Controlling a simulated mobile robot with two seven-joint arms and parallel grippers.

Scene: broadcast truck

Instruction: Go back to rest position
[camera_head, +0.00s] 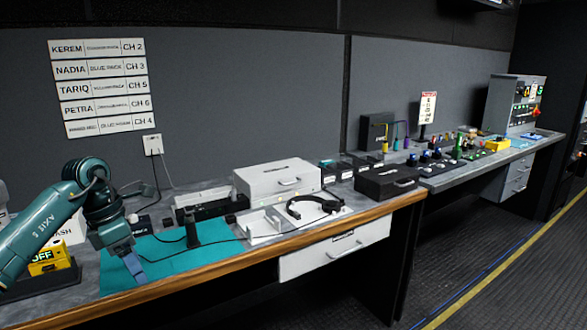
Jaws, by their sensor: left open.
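My left arm comes in from the left over the long grey bench (90,268). My left gripper (138,276) points down above the front left part of a teal mat (165,262). It is open and I see nothing between its fingers. Whether its tips touch the mat I cannot tell. My right gripper is not in view. A black handheld device (192,232) stands upright on the mat, to the right of my left gripper and apart from it.
A black box (386,182) sits farther right. A yellow device marked OFF (48,260) is beside my left arm. The floor (470,255) along the bench is clear.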

